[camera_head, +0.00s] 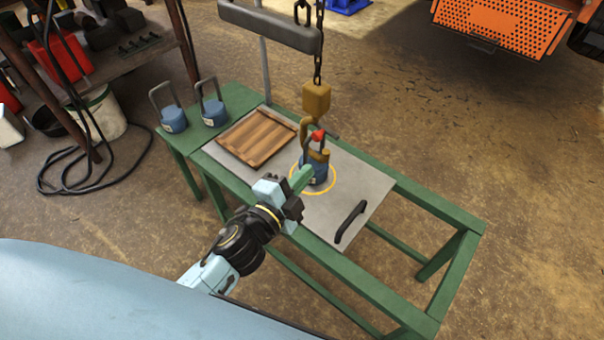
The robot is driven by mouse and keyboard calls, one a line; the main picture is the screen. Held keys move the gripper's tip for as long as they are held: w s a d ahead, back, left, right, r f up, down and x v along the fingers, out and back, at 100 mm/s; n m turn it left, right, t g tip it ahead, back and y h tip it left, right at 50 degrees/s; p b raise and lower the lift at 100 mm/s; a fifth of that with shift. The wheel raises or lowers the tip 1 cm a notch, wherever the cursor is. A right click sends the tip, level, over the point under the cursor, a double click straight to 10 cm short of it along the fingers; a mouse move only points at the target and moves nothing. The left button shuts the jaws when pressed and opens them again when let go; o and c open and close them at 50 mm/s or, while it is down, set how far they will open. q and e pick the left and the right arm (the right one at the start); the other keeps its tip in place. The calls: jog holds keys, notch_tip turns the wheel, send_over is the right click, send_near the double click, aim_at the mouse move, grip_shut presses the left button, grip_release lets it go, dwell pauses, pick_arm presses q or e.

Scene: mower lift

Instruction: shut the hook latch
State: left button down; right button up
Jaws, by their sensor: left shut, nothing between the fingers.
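A brass-coloured hook (305,132) hangs on a chain, below a square block (316,100), over the bench. A small red part (318,136), which looks like the hook latch, is at the hook's mouth; whether it is open or shut is too small to tell. A blue weight (316,174) stands under the hook inside a yellow ring (332,184) marked on the plate. Its handle is mostly hidden by the hook. My left gripper (302,178) is shut and empty, just left of the weight and below the hook, its green fingertips pointing up and right. My right gripper is out of view.
The green bench (436,205) carries a grey plate (285,194), a wooden board (257,137), a black handle (350,222) and two more blue weights (174,119) (214,112). A grey bar (270,25) hangs above. An orange machine (500,27) stands at the back right.

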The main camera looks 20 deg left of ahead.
pick_arm(q)
jog(key=shift+s, duration=0.15)
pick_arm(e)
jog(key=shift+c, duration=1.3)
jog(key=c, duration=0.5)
pick_arm(q)
jog(key=s+a+f+n+g+y, duration=0.3)
jog(key=a+f+n, duration=0.1)
jog(key=f, duration=0.2)
jog(key=s+a+f+n+g+y, duration=0.2)
jog(key=a+f+n+g, duration=0.15)
jog(key=a+f, duration=0.2)
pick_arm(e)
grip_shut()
pick_arm(q)
jog(key=s+a+f+n+g, duration=0.1)
jog(key=s+f+n+g, duration=0.5)
jog(key=s+f, duration=0.4)
jog(key=s+g, duration=0.1)
jog(key=s, duration=0.3)
jog(key=shift+a+g, duration=0.25)
jog(key=shift+g, duration=0.1)
jog(key=shift+n, duration=0.25)
